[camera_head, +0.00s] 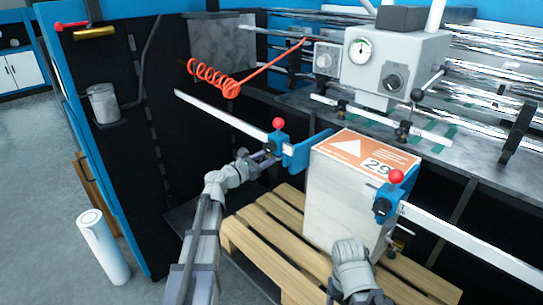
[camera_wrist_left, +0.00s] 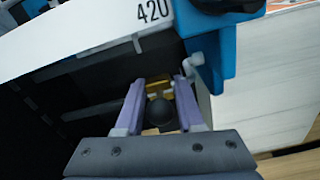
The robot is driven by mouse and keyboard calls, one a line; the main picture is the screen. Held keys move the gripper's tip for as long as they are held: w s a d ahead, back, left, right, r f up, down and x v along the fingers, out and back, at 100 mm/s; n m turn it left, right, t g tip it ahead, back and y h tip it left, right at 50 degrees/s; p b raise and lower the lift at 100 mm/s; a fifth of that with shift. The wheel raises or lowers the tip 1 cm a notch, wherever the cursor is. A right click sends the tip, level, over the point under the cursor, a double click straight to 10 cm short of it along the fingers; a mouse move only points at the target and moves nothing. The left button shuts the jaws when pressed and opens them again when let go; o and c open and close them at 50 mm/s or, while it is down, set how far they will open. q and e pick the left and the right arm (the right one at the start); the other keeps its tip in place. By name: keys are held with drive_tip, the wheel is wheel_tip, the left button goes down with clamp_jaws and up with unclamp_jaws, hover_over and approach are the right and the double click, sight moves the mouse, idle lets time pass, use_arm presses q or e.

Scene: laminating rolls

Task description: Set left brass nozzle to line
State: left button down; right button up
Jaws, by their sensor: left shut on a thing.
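The left blue carriage (camera_head: 277,143) with a red knob sits at the right end of the left white rail (camera_head: 225,120). My left gripper (camera_head: 268,159) is just below it. In the left wrist view, the purple fingers (camera_wrist_left: 158,108) close around a black ball knob (camera_wrist_left: 159,111), with a yellow brass part (camera_wrist_left: 156,88) behind it, probably the left nozzle. The number 420 shows on the rail (camera_wrist_left: 85,25) above. The line is hidden or too small to see. My right arm's wrist shows low in the head view; its fingers cannot be made out.
A pale box (camera_head: 340,195) with an orange label marked 29 stands on a wooden pallet (camera_head: 262,232). The right blue carriage (camera_head: 386,207) is beside it on another white rail (camera_head: 470,245). A red coiled hose (camera_head: 213,77) hangs above. A white roll (camera_head: 103,248) stands on the floor.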

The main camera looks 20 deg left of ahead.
use_arm(q)
drive_tip(key=c, duration=0.7)
unclamp_jaws()
drive_tip(key=v, duration=0.8)
drive_tip(key=shift+f, duration=0.1)
